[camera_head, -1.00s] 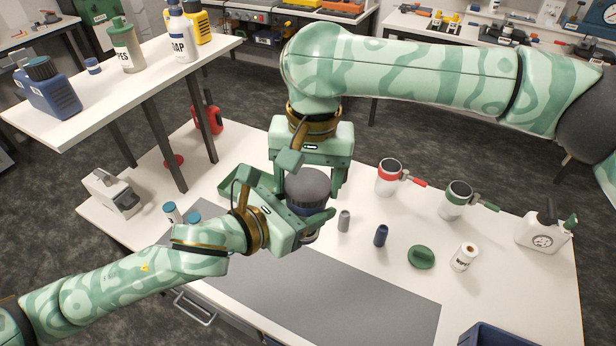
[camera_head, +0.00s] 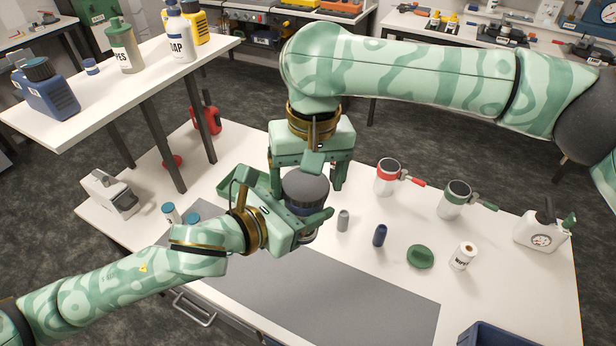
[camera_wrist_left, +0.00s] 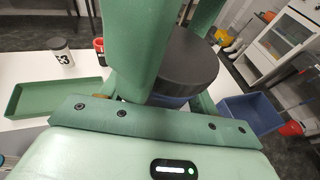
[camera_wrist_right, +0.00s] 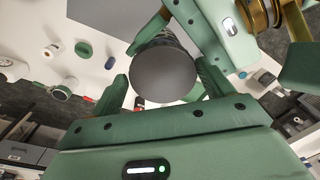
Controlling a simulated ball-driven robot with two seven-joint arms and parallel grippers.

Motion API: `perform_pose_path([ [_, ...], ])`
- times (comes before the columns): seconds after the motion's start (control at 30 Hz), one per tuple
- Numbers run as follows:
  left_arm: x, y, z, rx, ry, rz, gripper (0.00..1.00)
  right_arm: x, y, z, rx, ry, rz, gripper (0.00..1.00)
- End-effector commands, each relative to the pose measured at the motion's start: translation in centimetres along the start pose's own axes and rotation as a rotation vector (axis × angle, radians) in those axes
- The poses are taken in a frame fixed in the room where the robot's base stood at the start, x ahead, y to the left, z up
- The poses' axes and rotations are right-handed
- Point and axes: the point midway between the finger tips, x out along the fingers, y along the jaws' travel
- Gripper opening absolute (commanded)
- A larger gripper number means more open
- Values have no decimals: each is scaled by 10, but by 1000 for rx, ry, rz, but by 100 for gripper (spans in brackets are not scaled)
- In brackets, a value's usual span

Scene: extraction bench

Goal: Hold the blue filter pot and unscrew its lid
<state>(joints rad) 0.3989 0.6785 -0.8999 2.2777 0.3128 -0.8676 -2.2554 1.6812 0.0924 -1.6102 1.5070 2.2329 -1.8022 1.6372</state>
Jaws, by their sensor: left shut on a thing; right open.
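The blue filter pot (camera_head: 301,212) is upright above the grey mat's far edge, with a wide dark grey lid (camera_head: 305,187) on top. My left gripper (camera_head: 300,207) is shut around the pot's body below the lid; the hold is partly hidden. The lid and a sliver of blue body (camera_wrist_left: 168,101) show between its fingers in the left wrist view. My right gripper (camera_head: 308,178) points down over the lid, open. In the right wrist view the round lid top (camera_wrist_right: 163,75) lies between its fingers, with a visible gap on the left side.
A small grey cylinder (camera_head: 343,220) and a blue one (camera_head: 380,236) stand just right of the pot. The grey mat (camera_head: 320,295) in front is clear.

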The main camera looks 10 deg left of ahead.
Motion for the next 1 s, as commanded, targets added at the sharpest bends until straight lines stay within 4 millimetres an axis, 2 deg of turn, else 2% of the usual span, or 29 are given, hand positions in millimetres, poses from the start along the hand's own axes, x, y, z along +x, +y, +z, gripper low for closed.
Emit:
perform_pose_path([
  [0.17, 0, -2, 2, -2, -4, -6, 0, -2, -5, 2, -3, -4, -11, 89],
  [0.4, 0, -2, 0, -2, 0, -5, 0, -34, -6, 2, -4, 0, -12, 89],
  [0.5, 0, -2, 0, -2, -1, -4, 0, -43, -4, 2, -4, -1, -9, 89],
  [0.57, 0, -1, 0, -1, -1, -4, 0, -46, -4, 1, -1, -2, -8, 85],
  [0.8, 0, -1, 1, -1, -2, -3, 0, -76, -3, 0, 247, -3, 0, 85],
  [0.9, 0, -1, 1, -1, -2, -3, 0, -76, -3, 1, 295, -8, -2, 85],
  [1.0, 0, -1, 1, -1, -2, -3, 0, -63, -3, 1, 296, -12, -2, 85],
])
